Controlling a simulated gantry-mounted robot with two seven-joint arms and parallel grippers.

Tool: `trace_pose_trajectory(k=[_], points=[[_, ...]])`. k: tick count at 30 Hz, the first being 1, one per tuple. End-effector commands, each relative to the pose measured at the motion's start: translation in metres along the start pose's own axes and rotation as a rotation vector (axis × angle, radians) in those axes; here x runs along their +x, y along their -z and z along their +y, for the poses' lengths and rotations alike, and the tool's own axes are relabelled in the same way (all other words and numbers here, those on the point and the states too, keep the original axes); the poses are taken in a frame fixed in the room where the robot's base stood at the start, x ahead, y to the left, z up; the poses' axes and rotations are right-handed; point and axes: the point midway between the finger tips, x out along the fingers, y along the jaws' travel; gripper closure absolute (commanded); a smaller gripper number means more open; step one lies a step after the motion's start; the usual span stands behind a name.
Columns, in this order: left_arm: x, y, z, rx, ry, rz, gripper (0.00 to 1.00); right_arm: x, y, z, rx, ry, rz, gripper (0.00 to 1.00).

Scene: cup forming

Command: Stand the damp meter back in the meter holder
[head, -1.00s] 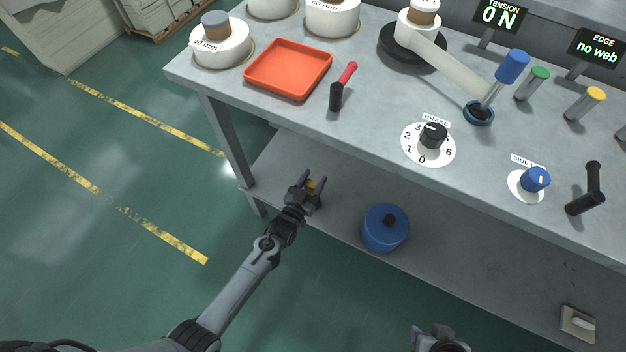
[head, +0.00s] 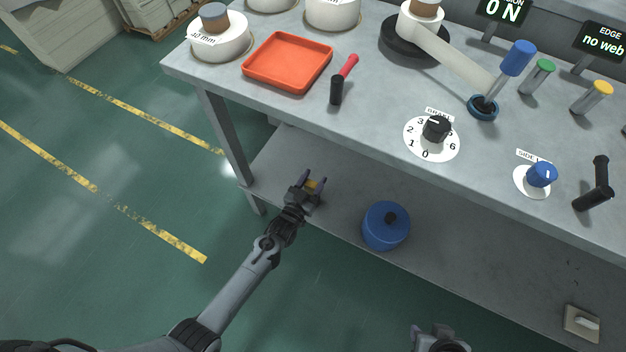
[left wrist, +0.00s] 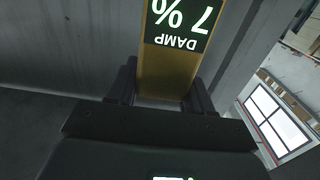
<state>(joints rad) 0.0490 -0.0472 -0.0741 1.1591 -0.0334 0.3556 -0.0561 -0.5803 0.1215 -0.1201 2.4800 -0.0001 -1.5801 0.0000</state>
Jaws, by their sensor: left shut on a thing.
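The damp meter (left wrist: 170,60) is a yellow-brown body with a dark display reading "7 %" and "DAMP", upside down in the left wrist view. My left gripper (left wrist: 160,88) is shut on it, with a finger on each side. In the head view only a small orange-yellow bit of the meter (head: 313,185) shows between the fingers of my left gripper (head: 309,183), which is in front of the bench, over the lower shelf in the picture. I cannot pick out the meter holder for certain. My right gripper (head: 440,338) is partly cut off at the bottom edge.
The grey bench (head: 370,115) carries an orange tray (head: 288,62), a red-and-black tool (head: 343,80), a brake dial (head: 432,138), a blue knob (head: 541,175) and a black handle (head: 595,185). A blue lidded pot (head: 386,228) stands on the lower shelf (head: 470,265).

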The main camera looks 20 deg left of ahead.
Motion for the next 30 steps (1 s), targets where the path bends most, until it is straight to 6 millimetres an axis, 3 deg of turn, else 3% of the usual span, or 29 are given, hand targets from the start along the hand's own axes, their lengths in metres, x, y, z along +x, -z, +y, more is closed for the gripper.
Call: trace_pose_trajectory(k=[11, 12, 17, 24, 27, 30], points=[[0.0002, -0.0012, -0.0001, 0.000, 0.000, 0.001, 0.84, 0.0013, -0.0006, 0.0008, -0.004, -0.003, 0.000, 0.57], [0.0002, -0.0012, -0.0001, 0.000, 0.000, 0.001, 0.48, 0.0013, -0.0006, 0.0008, -0.004, -0.003, 0.000, 0.57], [0.0002, -0.0014, -0.0001, 0.000, 0.000, 0.000, 0.23, 0.0012, -0.0004, 0.0003, -0.002, -0.001, 0.000, 0.57], [-0.0002, -0.0021, 0.0000, 0.000, 0.000, -0.001, 0.18, 0.0012, -0.0001, -0.0008, 0.003, 0.003, 0.001, 0.57], [-0.0002, -0.0021, 0.0000, 0.000, 0.000, -0.001, 0.03, 0.0012, 0.0001, -0.0013, 0.005, 0.004, 0.001, 0.57], [-0.0001, -0.0020, 0.0000, 0.000, 0.000, -0.001, 0.00, 0.0011, 0.0001, -0.0014, 0.006, 0.004, 0.001, 0.57]])
